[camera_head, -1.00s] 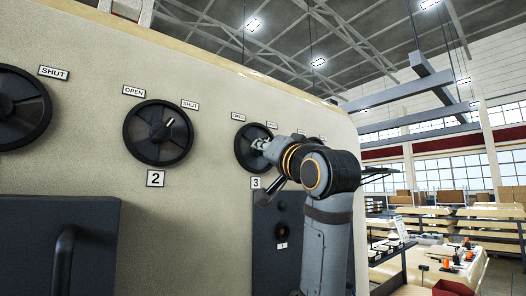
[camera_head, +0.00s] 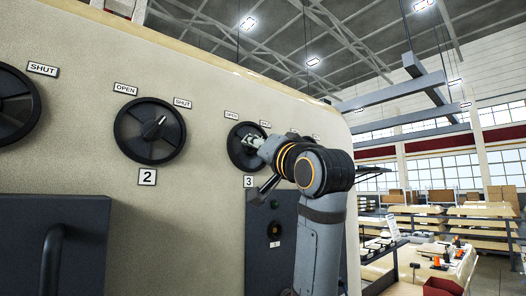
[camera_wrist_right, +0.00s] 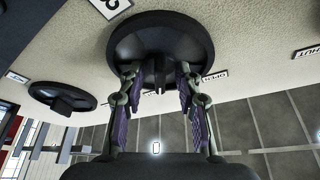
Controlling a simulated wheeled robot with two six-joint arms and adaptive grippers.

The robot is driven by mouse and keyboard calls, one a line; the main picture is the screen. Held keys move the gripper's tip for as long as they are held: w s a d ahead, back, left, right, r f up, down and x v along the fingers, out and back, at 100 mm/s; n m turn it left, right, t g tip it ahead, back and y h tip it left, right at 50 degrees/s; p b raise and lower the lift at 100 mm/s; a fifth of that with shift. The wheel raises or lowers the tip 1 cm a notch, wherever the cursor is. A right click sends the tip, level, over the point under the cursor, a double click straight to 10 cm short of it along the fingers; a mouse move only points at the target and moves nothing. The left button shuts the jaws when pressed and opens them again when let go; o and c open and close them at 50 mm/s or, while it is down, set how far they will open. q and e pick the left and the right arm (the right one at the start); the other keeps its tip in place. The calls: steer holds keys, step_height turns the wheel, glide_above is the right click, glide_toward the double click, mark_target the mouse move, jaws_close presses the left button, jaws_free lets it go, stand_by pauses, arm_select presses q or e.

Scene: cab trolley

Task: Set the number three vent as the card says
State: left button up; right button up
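The number three vent (camera_head: 237,161) is a black round wheel on the cream panel, above its "3" plate (camera_head: 249,181). My right gripper (camera_head: 252,142) is at the wheel's middle. In the right wrist view, the wheel (camera_wrist_right: 140,28) fills the top. The gripper's fingers (camera_wrist_right: 161,80) are spread either side of the wheel's central knob, with gaps visible. The knob's pointing direction is unclear. No readable card shows. My left gripper is not in view.
The number two vent (camera_head: 133,148) is left, its pointer towards the upper right. A grey box with a handle (camera_head: 70,225) juts out at lower left. A dark panel (camera_head: 270,235) is below vent three. Another wheel (camera_wrist_right: 50,88) shows in the wrist view.

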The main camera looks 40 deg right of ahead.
steer(key=v, duration=1.1)
steer(key=shift+s, duration=0.3)
steer(key=shift+a+f, duration=0.1)
steer(key=shift+f, duration=0.05)
